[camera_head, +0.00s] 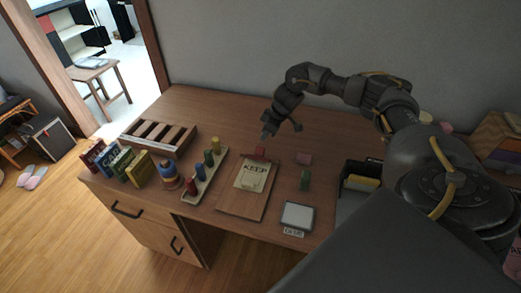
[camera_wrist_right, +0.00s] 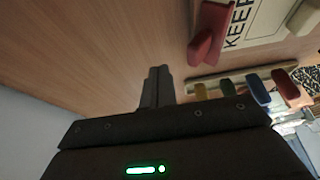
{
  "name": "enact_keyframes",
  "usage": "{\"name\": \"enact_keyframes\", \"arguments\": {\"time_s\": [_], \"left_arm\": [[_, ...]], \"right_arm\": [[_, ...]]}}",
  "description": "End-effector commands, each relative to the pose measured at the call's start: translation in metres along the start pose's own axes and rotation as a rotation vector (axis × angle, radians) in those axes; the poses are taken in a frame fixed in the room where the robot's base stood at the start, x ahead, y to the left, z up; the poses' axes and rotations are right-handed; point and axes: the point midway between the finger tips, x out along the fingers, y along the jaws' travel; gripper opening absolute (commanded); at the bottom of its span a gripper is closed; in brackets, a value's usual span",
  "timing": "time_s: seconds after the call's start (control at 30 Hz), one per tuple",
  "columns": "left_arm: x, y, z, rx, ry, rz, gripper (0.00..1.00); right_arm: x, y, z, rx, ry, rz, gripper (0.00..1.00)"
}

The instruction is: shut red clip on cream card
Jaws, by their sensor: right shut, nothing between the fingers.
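The cream card (camera_head: 250,177), marked KEEP, lies on a brown clipboard (camera_head: 236,205) on the desk. The red clip (camera_head: 260,152) is at the board's far end, by the card's top edge. In the right wrist view the red clip (camera_wrist_right: 207,40) is right of and above my fingers, beside the cream card (camera_wrist_right: 262,22). I cannot tell whether the clip presses on the card. My right gripper (camera_head: 267,136) is just beyond the clip, apart from it. In the wrist view its fingers (camera_wrist_right: 158,84) are together and empty. My left gripper is not in view.
A peg rack (camera_head: 205,177) with coloured pegs stands left of the board, near a ring stack (camera_head: 169,176) and several books (camera_head: 118,163). A green block (camera_head: 305,179), a pink block (camera_head: 304,158) and a grey-screened device (camera_head: 297,216) lie to the right.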

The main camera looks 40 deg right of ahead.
Motion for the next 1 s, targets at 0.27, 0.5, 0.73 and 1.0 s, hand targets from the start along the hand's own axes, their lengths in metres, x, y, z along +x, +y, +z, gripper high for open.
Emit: {"name": "enact_keyframes", "arguments": {"time_s": [0.27, 0.5, 0.73, 1.0], "left_arm": [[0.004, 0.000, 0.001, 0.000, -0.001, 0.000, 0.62], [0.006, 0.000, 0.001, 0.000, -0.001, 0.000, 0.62], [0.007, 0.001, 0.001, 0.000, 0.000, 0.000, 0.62], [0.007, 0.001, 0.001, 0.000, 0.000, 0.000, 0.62]], "right_arm": [[0.009, 0.000, 0.003, 0.000, 0.000, 0.000, 0.00], [0.016, 0.000, 0.006, -0.001, 0.000, 0.000, 0.00], [0.019, 0.000, 0.008, 0.000, -0.001, -0.001, 0.00], [0.019, 0.000, 0.008, 0.000, 0.000, 0.000, 0.00]]}}
